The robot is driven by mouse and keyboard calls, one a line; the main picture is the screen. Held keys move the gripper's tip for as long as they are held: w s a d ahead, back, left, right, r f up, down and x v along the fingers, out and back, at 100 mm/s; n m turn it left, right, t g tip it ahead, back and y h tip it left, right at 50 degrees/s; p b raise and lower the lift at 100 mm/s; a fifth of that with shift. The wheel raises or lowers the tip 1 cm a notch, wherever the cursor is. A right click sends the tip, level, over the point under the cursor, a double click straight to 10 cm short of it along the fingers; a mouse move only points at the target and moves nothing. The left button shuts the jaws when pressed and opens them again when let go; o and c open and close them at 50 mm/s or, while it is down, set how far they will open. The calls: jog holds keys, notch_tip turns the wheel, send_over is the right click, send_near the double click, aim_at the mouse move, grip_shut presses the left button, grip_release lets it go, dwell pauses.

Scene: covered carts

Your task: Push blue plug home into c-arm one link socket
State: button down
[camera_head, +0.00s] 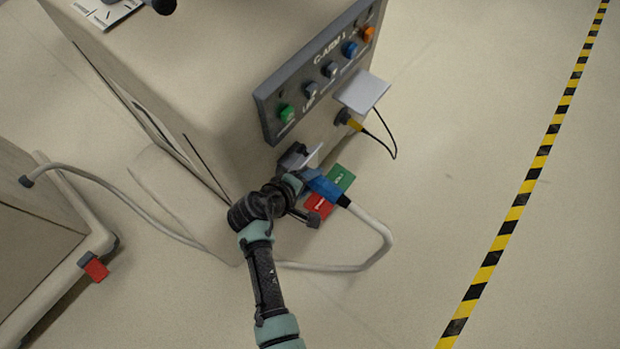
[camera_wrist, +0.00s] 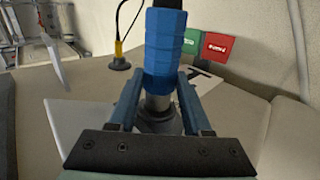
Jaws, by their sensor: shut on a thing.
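The blue plug (camera_head: 324,187) is on a thick pale cable at the lower front of the cart marked C-ARM 1. It also shows upright in the wrist view (camera_wrist: 165,42). My gripper (camera_head: 304,180) is shut on it, with a finger on each side in the wrist view (camera_wrist: 162,78). The plug's grey metal nose (camera_wrist: 155,103) points at the dark link socket (camera_head: 293,157), whose pale flap (camera_head: 313,157) stands open. In the wrist view the nose meets the dark socket body (camera_wrist: 160,123). My fingers partly hide the joint, so I cannot tell how deep the plug sits.
Green (camera_head: 341,178) and red (camera_head: 318,207) tags sit beside the plug. A yellow plug (camera_head: 353,124) with a thin black cable is higher on the cart, below another open flap (camera_head: 363,91). The pale cable (camera_head: 372,259) loops on the floor to another cart.

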jog(key=shift+w+a, duration=0.4)
jog(key=shift+a, duration=0.1)
jog(key=shift+c, duration=1.4)
grip_release()
jog(key=shift+w+r, duration=0.2)
jog(key=shift+r, duration=0.1)
jog(key=shift+a+r, duration=0.1)
jog(key=p+v, duration=0.1)
jog(key=v, duration=0.3)
jog(key=p+v, duration=0.2)
jog(key=v, duration=0.2)
jog(key=p+v, duration=0.2)
jog(key=v, duration=0.2)
jog(key=shift+s+a, duration=0.25)
jog(key=shift+s, duration=0.3)
jog(key=shift+s+d+f, duration=0.1)
jog(key=shift+f, duration=0.2)
